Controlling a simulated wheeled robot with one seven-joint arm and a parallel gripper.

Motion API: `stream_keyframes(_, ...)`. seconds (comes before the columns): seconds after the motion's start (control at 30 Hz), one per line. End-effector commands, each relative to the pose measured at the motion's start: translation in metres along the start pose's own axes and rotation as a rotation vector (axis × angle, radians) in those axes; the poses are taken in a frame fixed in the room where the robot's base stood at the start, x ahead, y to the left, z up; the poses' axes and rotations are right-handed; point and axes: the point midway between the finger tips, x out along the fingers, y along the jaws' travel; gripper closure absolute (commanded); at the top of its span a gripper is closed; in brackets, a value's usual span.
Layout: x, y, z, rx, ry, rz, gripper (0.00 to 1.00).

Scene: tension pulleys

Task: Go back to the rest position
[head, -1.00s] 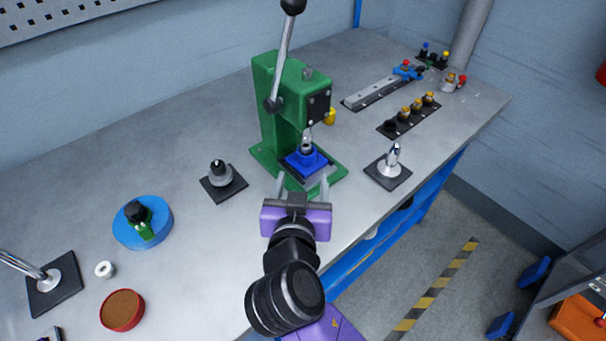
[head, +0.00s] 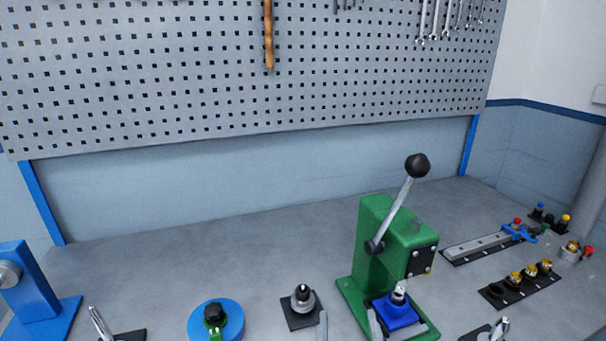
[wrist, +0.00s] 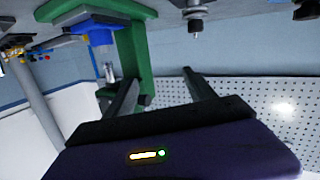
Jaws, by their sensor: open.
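My gripper (head: 349,326) shows only as two grey fingertips at the bottom edge of the head view; the rest is out of frame. In the wrist view its two fingers (wrist: 161,72) are spread apart with nothing between them. The green press (head: 378,240) stands on the bench with its lever raised. The blue fixture block (head: 397,318) sits on the press base with a metal part (head: 399,291) upright at it. In the head picture, the fingers are to the left of the block; the right one overlaps the press base. I cannot tell the exact gap.
A dark stand with a knobbed part (head: 302,298) is left of the press. A blue round dish (head: 230,321) is farther left. A black strip with brass parts (head: 520,284) and a rail (head: 484,244) lie right. A pegboard (head: 240,90) is behind; the bench's back middle is clear.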

Motion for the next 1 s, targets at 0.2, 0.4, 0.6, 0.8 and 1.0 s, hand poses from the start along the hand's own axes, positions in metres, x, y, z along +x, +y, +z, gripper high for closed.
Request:
stream_keyframes(0.2, -0.045, -0.004, 0.03, -0.069, 0.07, -0.184, 0.36)
stream_keyframes(0.4, -0.103, 0.014, 0.055, -0.073, 0.122, -0.275, 0.36)
stream_keyframes(0.6, -0.164, 0.046, 0.07, -0.038, 0.144, -0.286, 0.36)
stream_keyframes(0.8, -0.223, 0.083, 0.082, 0.014, 0.121, -0.237, 0.36)
stream_keyframes(1.0, -0.277, 0.116, 0.099, 0.073, 0.027, -0.158, 0.36)
